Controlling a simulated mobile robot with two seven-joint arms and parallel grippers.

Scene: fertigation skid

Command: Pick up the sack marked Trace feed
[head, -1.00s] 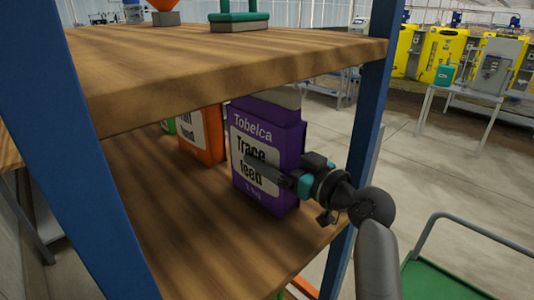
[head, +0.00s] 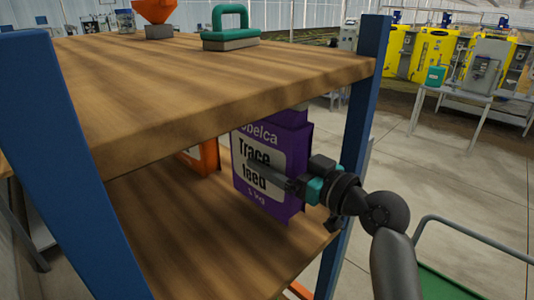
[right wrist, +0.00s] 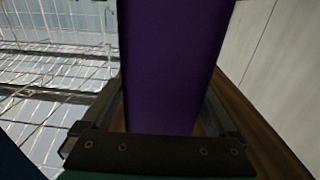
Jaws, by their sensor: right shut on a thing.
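The purple sack marked Trace feed (head: 282,165) is upright between the lower and upper shelf boards in the head view. The upper board hides its top. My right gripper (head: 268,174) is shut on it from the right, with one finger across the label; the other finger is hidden. The sack seems slightly raised above the lower board (head: 200,245), though the gap is hard to tell. In the right wrist view the purple sack (right wrist: 170,60) fills the space between the fingers. My left gripper is not in view.
An orange sack (head: 208,157) stands behind and left, mostly hidden. The upper board (head: 230,75) is close above, bearing a green-handled tool (head: 230,30) and an orange funnel (head: 153,10). A blue post (head: 364,110) stands just right. A green cart (head: 440,283) is at lower right.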

